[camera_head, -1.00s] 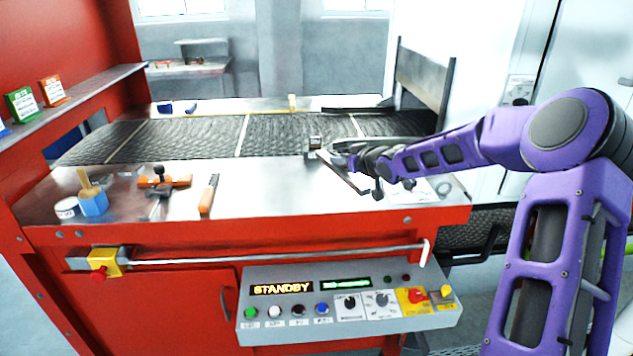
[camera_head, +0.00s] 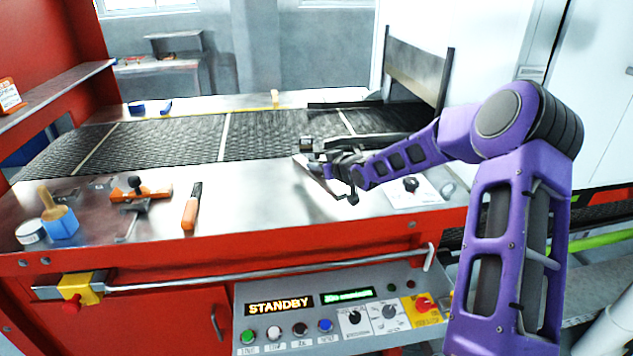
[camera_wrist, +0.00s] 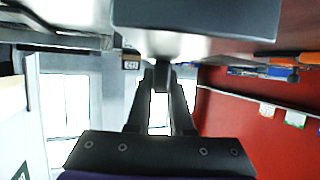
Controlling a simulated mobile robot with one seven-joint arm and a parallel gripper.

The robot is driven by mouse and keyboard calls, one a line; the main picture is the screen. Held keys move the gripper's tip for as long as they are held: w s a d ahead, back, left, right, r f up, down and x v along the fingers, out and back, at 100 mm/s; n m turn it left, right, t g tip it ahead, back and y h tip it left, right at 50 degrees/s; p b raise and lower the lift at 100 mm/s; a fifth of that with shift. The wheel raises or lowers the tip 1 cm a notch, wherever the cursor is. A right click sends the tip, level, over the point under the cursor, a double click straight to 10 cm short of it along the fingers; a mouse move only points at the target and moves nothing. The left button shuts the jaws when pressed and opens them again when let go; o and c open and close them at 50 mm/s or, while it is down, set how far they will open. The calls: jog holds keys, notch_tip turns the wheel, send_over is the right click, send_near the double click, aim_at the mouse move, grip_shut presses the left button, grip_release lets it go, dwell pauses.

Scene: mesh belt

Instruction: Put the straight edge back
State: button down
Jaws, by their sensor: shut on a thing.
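My gripper (camera_head: 332,163) is over the right part of the steel front table, near the mesh belt's front edge. It is shut on a thin, pale metal strip that looks like the straight edge (camera_head: 314,177). The strip slants down to the right below the gripper; its far part is hidden by the gripper, and I cannot tell whether it touches the table. In the wrist view my two dark fingers (camera_wrist: 161,78) close together towards their tips. The strip is not clearly made out there.
The steel table (camera_head: 250,200) holds an orange-handled scraper (camera_head: 191,208), an orange tool (camera_head: 140,192), a blue pot with a brush (camera_head: 61,222) and a white tub (camera_head: 30,232) at left. The mesh belt (camera_head: 190,143) lies behind. A control panel (camera_head: 340,312) reading STANDBY is in front.

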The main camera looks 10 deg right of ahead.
aim_at(317, 177)
notch_tip(317, 177, down, 4)
jog(key=shift+f, duration=0.1)
dwell(0.4)
jog(key=c, duration=0.8)
grip_release()
jog(key=shift+f+b, duration=0.1)
jog(key=shift+b, duration=0.2)
